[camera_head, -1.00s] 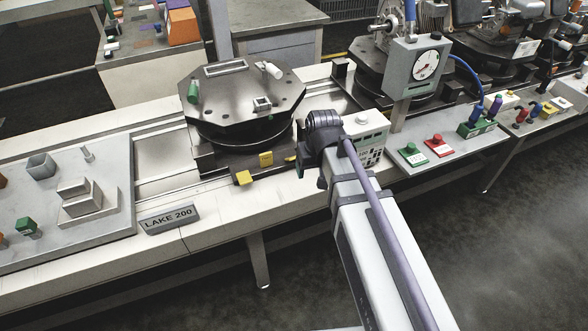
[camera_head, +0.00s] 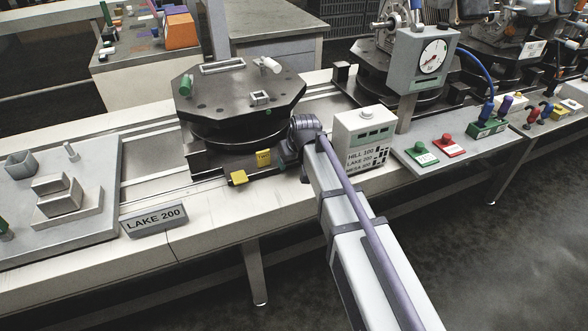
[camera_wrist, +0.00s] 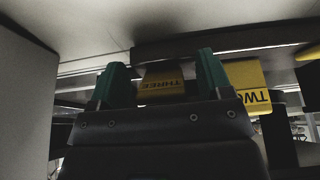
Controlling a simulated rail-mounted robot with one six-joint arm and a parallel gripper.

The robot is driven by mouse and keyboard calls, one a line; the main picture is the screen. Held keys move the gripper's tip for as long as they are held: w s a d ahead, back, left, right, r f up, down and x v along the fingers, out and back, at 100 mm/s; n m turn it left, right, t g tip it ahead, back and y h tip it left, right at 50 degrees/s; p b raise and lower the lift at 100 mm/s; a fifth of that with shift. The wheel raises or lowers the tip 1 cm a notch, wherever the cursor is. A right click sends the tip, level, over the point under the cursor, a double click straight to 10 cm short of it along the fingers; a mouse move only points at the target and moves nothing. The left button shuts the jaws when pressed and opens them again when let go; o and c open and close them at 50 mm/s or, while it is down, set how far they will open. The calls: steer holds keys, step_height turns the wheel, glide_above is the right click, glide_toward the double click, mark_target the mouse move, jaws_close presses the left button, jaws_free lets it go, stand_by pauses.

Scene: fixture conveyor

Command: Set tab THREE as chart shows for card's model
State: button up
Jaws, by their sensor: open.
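Yellow tab THREE (camera_wrist: 162,86) is between the two green fingers of my open gripper (camera_wrist: 158,68) in the wrist view, with a gap on each side. Yellow tab TWO (camera_wrist: 248,84) hangs just right of the right finger. In the head view, tab TWO (camera_head: 263,157) and another yellow tab (camera_head: 238,178) show on the turntable base's front; tab THREE and my fingers are hidden by my wrist. The card (camera_head: 155,219) reads LAKE 200. The chart (camera_head: 367,158) lists HILL 100, LAKE 200 and what looks like MESA 300; its black marks are too small to read surely.
The dark octagonal turntable (camera_head: 238,95) stands just above the tabs. The grey chart box (camera_head: 362,125) is close right of my wrist. A gauge (camera_head: 425,60) and green and red buttons (camera_head: 448,146) stand farther right. A grey fixture plate (camera_head: 90,225) lies left.

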steer(key=shift+r, duration=0.1)
steer(key=c, duration=0.9)
steer(key=shift+r, duration=0.1)
steer(key=shift+w+a+r+g+h+p, duration=0.1)
steer(key=shift+w+r+g+h+p, duration=0.2)
steer(key=shift+g+p, duration=0.7)
steer(key=shift+w+a+r+g+h+p, duration=0.1)
steer(key=shift+w+g+h, duration=0.1)
steer(key=shift+g, duration=0.45)
steer(key=shift+w+r+g+h+p, duration=0.1)
steer(key=shift+g+h+p, duration=0.1)
steer(key=shift+g, duration=0.4)
steer(key=shift+w+a+r+g+h+p, duration=0.1)
steer(key=shift+w+g+h, duration=0.1)
steer(key=shift+g, duration=0.45)
steer(key=o, duration=0.9)
